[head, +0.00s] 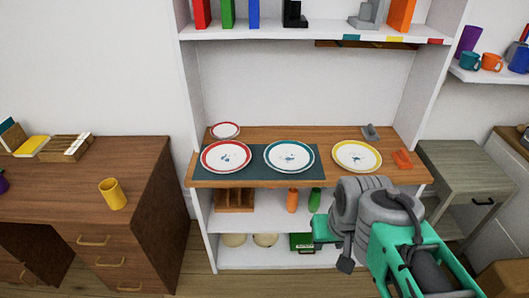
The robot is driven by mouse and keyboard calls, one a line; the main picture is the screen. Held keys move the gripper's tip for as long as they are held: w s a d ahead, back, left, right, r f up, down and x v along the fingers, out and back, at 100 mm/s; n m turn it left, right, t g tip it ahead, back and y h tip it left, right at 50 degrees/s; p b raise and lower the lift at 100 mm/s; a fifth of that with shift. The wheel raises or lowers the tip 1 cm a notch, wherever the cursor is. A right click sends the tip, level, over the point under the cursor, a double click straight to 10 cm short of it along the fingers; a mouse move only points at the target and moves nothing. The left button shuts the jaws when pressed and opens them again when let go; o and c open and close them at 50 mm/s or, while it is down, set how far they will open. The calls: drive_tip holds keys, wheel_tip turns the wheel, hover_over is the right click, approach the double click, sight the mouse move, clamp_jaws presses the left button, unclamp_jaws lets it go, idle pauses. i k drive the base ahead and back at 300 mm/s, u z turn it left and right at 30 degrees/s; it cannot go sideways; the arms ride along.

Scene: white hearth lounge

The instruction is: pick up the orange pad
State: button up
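A small orange object (402,159) lies at the right end of the wooden counter, right of the yellow-rimmed plate. It is the likeliest orange pad, but it is too small to make out its exact form. My arm reaches in from the lower right, with its grey and teal end (346,240) in front of the lower shelves. This end is below and left of the orange object and apart from it in the picture. The fingertips cannot be made out clearly, so I cannot tell whether my gripper is open or holds anything.
A red-rimmed plate (226,157) and a teal-rimmed plate (289,157) lie on a dark mat (258,176). The yellow-rimmed plate (357,156) and a small grey object (370,132) are near the orange object. An orange upright item (401,15) stands on the upper shelf.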

sight(402, 158)
drive_tip(key=z, duration=1.3)
drive_tip(key=i, duration=1.55)
drive_tip(key=u, duration=2.8)
